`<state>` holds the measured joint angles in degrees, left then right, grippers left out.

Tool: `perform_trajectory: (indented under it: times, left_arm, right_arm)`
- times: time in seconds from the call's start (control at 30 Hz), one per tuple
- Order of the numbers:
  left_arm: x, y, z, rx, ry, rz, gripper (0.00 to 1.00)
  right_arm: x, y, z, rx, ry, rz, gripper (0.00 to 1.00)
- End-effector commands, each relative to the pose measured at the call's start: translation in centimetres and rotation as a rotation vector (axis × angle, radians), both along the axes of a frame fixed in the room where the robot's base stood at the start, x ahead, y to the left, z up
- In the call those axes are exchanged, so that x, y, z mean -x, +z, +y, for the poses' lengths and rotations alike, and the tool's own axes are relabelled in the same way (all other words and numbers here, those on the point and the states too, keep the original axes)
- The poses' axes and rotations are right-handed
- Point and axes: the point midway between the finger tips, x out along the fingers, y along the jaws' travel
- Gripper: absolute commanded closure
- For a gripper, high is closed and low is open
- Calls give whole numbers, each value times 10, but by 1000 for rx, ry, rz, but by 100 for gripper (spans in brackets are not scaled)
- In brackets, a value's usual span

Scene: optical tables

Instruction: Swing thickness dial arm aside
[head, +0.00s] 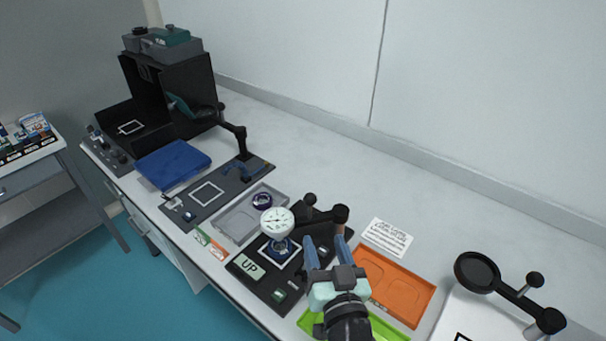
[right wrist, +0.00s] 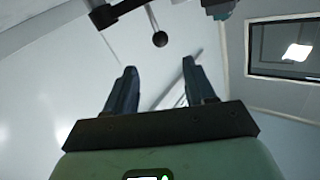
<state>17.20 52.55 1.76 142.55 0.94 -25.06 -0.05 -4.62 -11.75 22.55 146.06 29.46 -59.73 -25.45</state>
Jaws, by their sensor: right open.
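The thickness dial (head: 277,221) has a round white face. It sits on a dark swing arm with a ball knob (head: 310,199) and a pivot post (head: 341,213). The dial stands over a white-outlined square on a black base plate (head: 249,267) marked UP. A blue ring-like part is under the dial. My right gripper (head: 327,242) is open and empty, in front of the arm near the pivot post. In the right wrist view its fingers (right wrist: 158,72) are apart, with a black ball knob (right wrist: 160,39) on a rod beyond them. My left gripper is not visible.
An orange tray (head: 402,285) and a green tray (head: 388,330) lie at the right. A magnifier arm (head: 478,270) stands further right. A grey tray (head: 233,222), a dark mat (head: 235,187) and a blue case (head: 172,163) are to the left. The back of the table is clear.

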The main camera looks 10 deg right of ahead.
Motion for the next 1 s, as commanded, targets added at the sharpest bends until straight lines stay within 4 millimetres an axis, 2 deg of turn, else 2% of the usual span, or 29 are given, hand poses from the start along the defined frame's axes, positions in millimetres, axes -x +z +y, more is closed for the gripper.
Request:
perform_trajectory:
  times: [0.17,0.53,0.8,1.0]
  left_arm:
    - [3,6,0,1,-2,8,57]
    - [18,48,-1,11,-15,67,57]
    - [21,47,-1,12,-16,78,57]
    - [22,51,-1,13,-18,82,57]
  right_arm:
    - [-3,1,0,1,1,3,45]
    - [-28,4,-1,0,1,6,45]
    - [-88,-1,-4,-2,-2,1,45]
    - [-119,0,-5,-2,-1,0,45]
